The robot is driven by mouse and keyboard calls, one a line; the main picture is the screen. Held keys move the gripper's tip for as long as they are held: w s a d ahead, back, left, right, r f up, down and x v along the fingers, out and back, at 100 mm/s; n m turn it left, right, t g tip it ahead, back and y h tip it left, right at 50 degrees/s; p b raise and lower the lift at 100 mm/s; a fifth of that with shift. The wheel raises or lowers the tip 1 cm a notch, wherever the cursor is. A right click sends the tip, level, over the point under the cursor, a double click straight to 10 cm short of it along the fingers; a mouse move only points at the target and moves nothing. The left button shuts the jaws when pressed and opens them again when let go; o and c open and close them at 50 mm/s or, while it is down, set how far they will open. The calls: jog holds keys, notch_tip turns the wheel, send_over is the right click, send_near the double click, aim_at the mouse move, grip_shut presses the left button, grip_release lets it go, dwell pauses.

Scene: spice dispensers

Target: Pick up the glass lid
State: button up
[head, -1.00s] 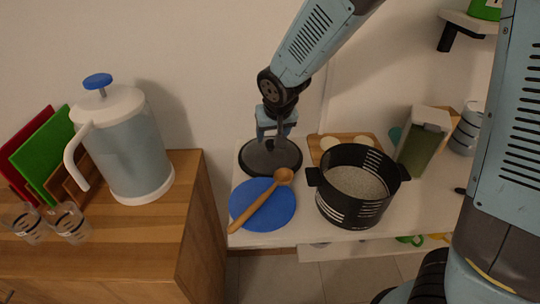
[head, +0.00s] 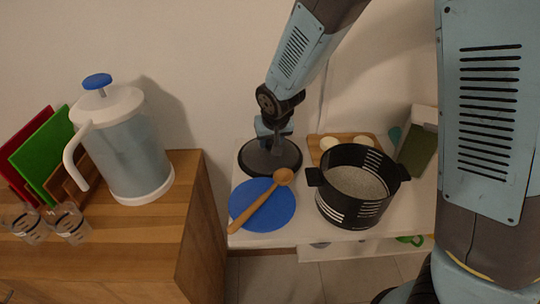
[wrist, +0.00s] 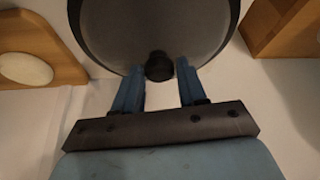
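The glass lid (head: 262,162) is a round, dark grey disc with a black rim, lying on the white table at the back left, near the wall. It also shows in the wrist view (wrist: 150,30), where its dark round knob (wrist: 159,66) lies between my fingertips. My gripper (wrist: 157,80) is open, with one blue finger on each side of the knob and a gap visible on both sides. In the head view my gripper (head: 273,136) is low over the lid, pointing down, and its fingertips are hard to make out.
A black pot (head: 340,203) with pale contents stands right of the lid. A blue plate (head: 250,218) with a wooden spoon (head: 262,203) lies in front. A wooden board (head: 372,141) and green container (head: 417,150) are behind. A wooden cabinet (head: 190,215) with a white jug (head: 128,150) stands left.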

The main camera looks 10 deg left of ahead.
grip_shut()
jog(key=shift+r, duration=0.15)
dwell(0.4)
